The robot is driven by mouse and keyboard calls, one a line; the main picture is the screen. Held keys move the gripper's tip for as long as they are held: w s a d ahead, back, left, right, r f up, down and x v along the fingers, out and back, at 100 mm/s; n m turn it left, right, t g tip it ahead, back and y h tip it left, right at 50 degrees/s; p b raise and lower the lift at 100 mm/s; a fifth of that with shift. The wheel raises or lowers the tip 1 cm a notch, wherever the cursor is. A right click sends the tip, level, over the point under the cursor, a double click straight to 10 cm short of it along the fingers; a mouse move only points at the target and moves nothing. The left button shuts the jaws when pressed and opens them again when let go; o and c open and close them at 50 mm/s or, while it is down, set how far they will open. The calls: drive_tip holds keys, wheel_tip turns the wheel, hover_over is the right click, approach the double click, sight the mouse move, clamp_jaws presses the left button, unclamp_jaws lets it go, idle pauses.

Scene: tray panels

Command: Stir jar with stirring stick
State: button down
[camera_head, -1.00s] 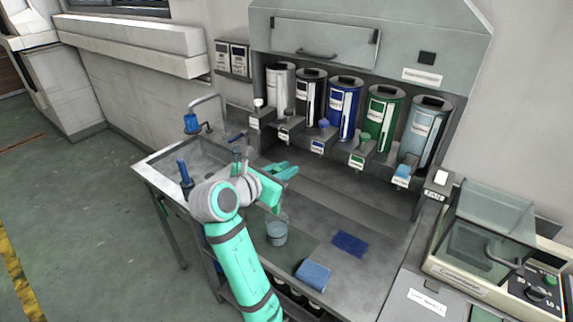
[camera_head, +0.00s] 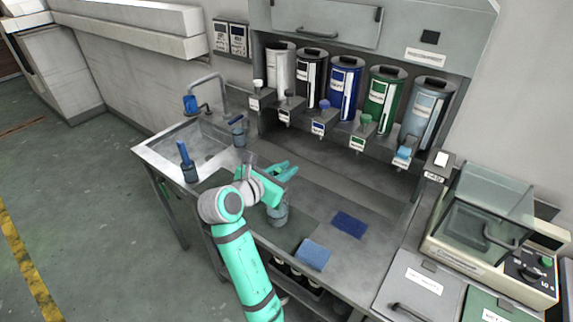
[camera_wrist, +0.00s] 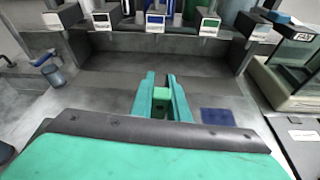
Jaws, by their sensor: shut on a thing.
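A grey-blue jar (camera_head: 278,214) stands on the bench below my gripper, its upper part partly covered by the arm in the head view. My gripper (camera_head: 284,171) is just above the jar. In the wrist view the fingers (camera_wrist: 162,95) are close together around a small green piece, the stirring stick's top (camera_wrist: 161,93). The rest of the stick is hidden below the gripper, so I cannot tell how deep it reaches into the jar.
A blue sponge (camera_head: 313,254) and a dark blue cloth (camera_head: 349,224) lie right of the jar. Labelled dispensers (camera_head: 345,90) line the back. A sink (camera_head: 190,142) with blue-topped items is on the left; a balance (camera_head: 490,240) stands on the right.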

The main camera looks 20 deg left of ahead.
drive_tip(key=shift+f, duration=2)
drive_tip(key=shift+w, duration=0.15)
